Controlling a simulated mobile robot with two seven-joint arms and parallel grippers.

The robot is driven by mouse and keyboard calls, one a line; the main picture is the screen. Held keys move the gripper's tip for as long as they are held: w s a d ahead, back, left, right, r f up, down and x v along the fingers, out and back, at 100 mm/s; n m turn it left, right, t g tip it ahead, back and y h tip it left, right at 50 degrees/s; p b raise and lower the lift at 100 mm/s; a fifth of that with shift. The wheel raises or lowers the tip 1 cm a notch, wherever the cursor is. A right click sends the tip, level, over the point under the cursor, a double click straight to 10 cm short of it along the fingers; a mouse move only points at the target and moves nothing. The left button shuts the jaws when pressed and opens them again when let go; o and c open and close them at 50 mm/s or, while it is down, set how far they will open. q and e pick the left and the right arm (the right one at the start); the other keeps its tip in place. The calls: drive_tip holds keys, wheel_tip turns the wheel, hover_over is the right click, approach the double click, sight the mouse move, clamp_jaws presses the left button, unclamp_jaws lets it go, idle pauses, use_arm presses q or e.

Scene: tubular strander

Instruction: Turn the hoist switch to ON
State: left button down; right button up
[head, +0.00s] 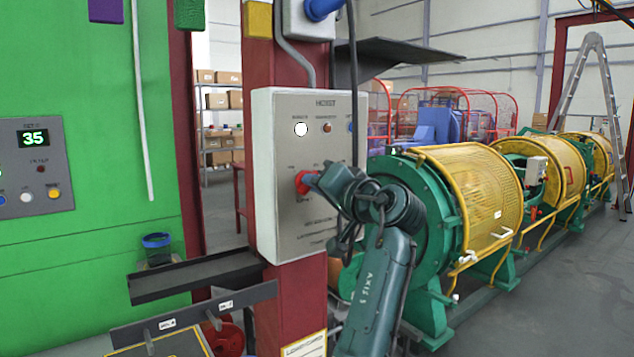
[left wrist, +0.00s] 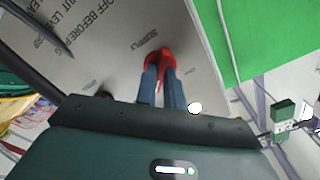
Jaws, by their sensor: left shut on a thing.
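The hoist panel (head: 279,235) is a light grey box on a dark red column, with the heading HOIST at its top. Its red switch knob (head: 301,183) sits low on the left of the panel face. My left gripper (head: 311,181) comes in from the right and is shut on the knob. In the left wrist view, the blue fingers of my left gripper (left wrist: 160,80) lie on both sides of the red knob (left wrist: 161,56), beside the word SUPPLY. The fingers and wrist hide part of the knob and the labels around it. My right gripper is not in view.
A white lamp (head: 301,129) and an orange-brown button (head: 327,127) are above the knob. A dark shelf (head: 195,276) juts out left of the column. A green cabinet (head: 85,110) stands at left. The green and yellow strander (head: 470,195) is at right behind my arm.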

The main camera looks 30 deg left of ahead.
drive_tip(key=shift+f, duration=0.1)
use_arm(q)
drive_tip(key=c, duration=1.5)
unclamp_jaws()
drive_tip(key=b+v, duration=0.3)
drive_tip(key=v, duration=1)
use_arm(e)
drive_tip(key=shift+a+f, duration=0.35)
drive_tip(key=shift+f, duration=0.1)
use_arm(q)
drive_tip(key=shift+s+d+f, duration=0.1)
drive_tip(key=shift+d, duration=0.05)
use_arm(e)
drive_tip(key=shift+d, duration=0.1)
